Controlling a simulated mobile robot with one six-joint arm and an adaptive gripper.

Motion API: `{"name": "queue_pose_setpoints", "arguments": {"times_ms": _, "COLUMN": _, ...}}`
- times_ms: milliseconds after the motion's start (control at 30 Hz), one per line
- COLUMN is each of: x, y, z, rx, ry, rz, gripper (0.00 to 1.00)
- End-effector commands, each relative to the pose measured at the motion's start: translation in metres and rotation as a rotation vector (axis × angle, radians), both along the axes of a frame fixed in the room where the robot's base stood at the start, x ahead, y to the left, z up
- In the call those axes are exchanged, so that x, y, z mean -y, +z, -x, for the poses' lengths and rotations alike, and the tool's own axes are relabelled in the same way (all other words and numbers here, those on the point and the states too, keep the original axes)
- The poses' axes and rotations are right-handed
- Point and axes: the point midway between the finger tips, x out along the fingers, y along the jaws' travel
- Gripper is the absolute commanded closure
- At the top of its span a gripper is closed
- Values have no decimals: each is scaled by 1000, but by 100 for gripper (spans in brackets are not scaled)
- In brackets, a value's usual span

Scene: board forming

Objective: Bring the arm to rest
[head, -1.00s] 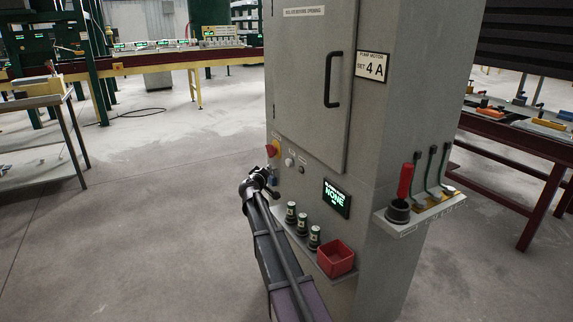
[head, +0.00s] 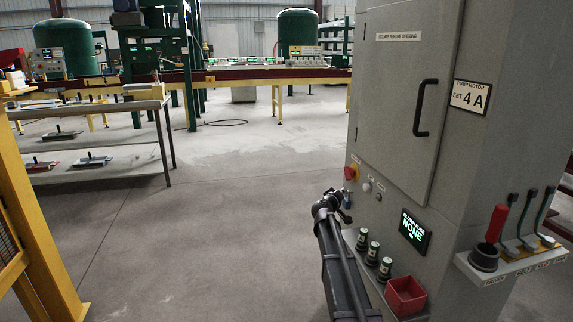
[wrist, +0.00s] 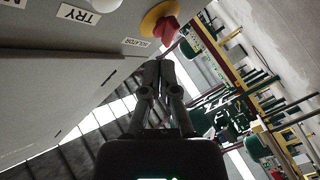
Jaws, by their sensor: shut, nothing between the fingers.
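My gripper (wrist: 158,75) is shut and empty in the wrist view, its two fingers together. In the head view my arm reaches up from the bottom, with the gripper end (head: 346,217) close to the front of a grey cabinet (head: 395,160). In the wrist view the red and yellow isolator knob (wrist: 165,22) is just beyond the fingertips. A gap seems to lie between them, but I cannot tell its size. The knob also shows in the head view (head: 350,173), above my gripper.
A side shelf (head: 520,258) holds a red-handled tool (head: 492,232). A yellow frame (head: 40,240) stands at left, near a metal bench (head: 90,108). The floor between (head: 210,240) is clear.

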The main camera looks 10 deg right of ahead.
Motion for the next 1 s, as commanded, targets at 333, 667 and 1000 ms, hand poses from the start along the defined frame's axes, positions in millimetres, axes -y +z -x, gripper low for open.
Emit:
{"name": "queue_pose_setpoints", "arguments": {"times_ms": 333, "x": -11, "y": -21, "z": 46, "rx": -45, "ry": -79, "rz": -114, "gripper": 100}}
{"name": "queue_pose_setpoints", "arguments": {"times_ms": 667, "x": -54, "y": -83, "z": 153, "rx": -251, "ry": -223, "rz": -411, "gripper": 100}}
{"name": "queue_pose_setpoints", "arguments": {"times_ms": 1000, "x": -135, "y": -145, "z": 275, "rx": -596, "ry": -249, "rz": -743, "gripper": 100}}
